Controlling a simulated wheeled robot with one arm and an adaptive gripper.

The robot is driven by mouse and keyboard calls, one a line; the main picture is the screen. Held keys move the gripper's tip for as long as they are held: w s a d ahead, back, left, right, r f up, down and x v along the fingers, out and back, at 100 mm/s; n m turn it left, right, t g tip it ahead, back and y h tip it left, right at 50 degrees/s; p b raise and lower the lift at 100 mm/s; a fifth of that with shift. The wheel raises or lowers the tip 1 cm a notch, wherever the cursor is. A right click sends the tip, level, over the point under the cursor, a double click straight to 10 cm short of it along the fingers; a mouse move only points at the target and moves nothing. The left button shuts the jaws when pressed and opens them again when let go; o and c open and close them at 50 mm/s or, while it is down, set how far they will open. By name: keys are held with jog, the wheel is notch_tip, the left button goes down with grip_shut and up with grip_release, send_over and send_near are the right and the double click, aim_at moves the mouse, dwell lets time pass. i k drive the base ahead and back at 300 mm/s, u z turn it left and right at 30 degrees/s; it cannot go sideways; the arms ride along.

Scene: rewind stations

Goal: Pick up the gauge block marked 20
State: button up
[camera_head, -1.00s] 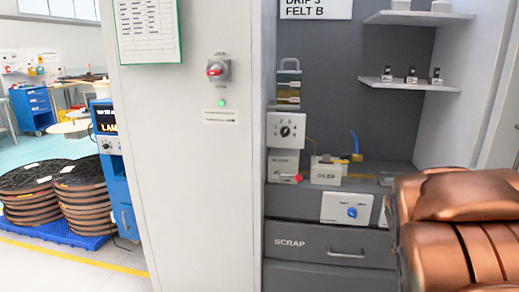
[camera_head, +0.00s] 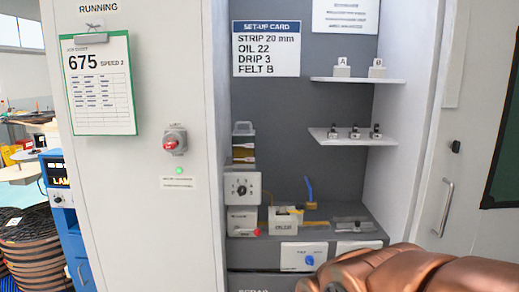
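I cannot make out a block marked 20. Three small dark pieces with pale labels stand in a row on the lower wall shelf (camera_head: 352,141): a left piece (camera_head: 333,132), a middle piece (camera_head: 355,132) and a right piece (camera_head: 376,132). Their marks are too small to read, and I cannot tell whether they are gauge blocks. A low grey item (camera_head: 348,224) lies on the counter at the right; its marks are also unreadable. The set-up card (camera_head: 266,48) reads "STRIP 20 mm". My gripper's fingers are not in view; only a copper-coloured part of my arm shows at lower right.
Blocks A (camera_head: 342,68) and B (camera_head: 376,68) stand on the upper shelf (camera_head: 357,80). Cabinet walls flank the recess. My arm covers the lower right.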

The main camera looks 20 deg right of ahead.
aim_at(332, 134)
jog(key=z, duration=0.35)
jog(key=i, duration=1.35)
jog(key=u, duration=0.35)
